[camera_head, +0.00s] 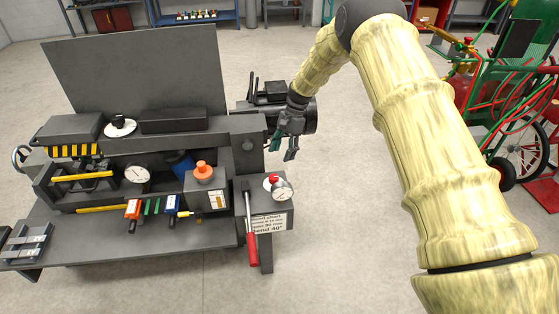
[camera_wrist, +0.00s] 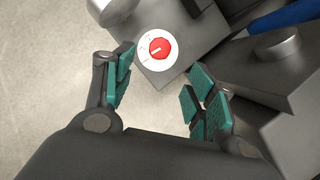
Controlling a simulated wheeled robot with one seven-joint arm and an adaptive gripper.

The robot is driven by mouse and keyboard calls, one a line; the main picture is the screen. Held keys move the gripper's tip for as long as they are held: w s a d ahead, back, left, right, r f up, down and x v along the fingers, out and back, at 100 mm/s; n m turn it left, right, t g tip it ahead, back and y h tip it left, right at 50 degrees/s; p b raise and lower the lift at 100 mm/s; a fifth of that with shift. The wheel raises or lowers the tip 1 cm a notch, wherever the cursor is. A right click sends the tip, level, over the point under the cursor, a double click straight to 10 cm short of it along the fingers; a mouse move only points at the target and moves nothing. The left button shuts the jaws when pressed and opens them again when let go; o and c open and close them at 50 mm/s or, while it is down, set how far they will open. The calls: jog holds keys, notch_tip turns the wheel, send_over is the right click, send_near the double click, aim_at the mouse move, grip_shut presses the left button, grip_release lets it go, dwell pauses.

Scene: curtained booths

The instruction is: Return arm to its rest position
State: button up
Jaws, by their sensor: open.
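My gripper (camera_head: 283,146) is at the right end of the grey workbench machine (camera_head: 188,237) in the head view, with its fingers pointing down. My arm reaches to it from the right side of the picture. In the wrist view my gripper (camera_wrist: 155,95) has its teal-padded fingers spread apart, with nothing between them. A red knob on a white dial (camera_wrist: 160,47) lies beyond the fingertips, apart from them. The same red knob (camera_head: 273,181) shows in the head view below my gripper, on a small grey box beside a round gauge.
A red-handled lever (camera_head: 251,249) hangs in front of the machine's right end, beside a printed sign (camera_head: 268,222). An orange knob (camera_head: 204,169) stands on a box to the left. A red and green wheeled cart (camera_head: 515,110) is at right. Floor between machine and cart is clear.

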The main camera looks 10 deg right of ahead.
jog(key=shift+w+d+r, duration=0.15)
jog(key=shift+d+r, duration=0.05)
jog(key=shift+r, duration=0.3)
